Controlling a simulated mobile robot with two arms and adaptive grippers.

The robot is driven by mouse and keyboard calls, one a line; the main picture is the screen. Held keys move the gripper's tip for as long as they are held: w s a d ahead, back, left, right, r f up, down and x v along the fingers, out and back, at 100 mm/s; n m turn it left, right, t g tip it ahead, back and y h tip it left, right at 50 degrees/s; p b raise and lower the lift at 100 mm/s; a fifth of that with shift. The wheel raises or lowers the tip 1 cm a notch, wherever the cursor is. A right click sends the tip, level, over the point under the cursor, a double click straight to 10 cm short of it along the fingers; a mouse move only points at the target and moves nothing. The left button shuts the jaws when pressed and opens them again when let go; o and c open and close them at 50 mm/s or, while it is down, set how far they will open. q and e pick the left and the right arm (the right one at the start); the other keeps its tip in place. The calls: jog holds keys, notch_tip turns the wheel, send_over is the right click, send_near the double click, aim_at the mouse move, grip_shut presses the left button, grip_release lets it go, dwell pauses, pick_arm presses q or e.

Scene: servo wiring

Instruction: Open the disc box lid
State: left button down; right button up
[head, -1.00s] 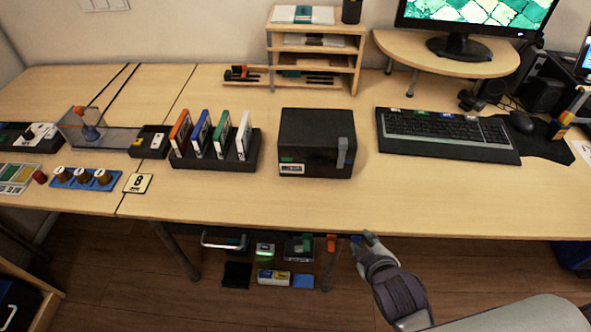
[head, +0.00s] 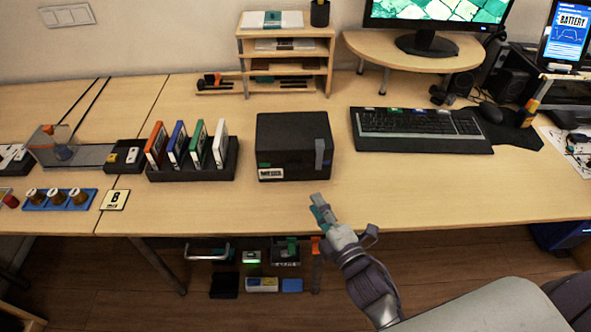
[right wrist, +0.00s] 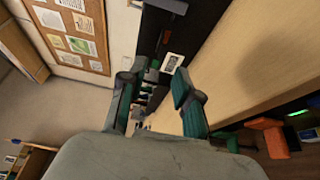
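The disc box (head: 290,148) is a black box on the desk, with a grey latch strip (head: 319,155) at its front right and a white label (head: 271,174) low on its front. No gap shows at its lid, which looks closed. My right gripper (head: 320,210) is in front of the box at the desk's front edge, apart from it and below the latch side. In the right wrist view my right gripper (right wrist: 157,88) has its two fingers spread with nothing held between them. My left gripper is not in view.
A black rack (head: 195,168) with several coloured cases stands just left of the box. A keyboard (head: 420,130) lies to the right, and a wooden shelf (head: 286,60) stands behind. The desk (head: 400,195) in front of the box and keyboard is clear.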

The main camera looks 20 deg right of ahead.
jog(key=w, duration=0.4)
jog(key=w+a, duration=0.1)
jog(key=w, duration=0.3)
jog(key=w+p, duration=0.1)
jog(key=w, duration=0.3)
jog(key=shift+w+a, duration=0.3)
jog(key=shift+a, duration=0.05)
jog(key=shift+c, duration=0.3)
grip_shut()
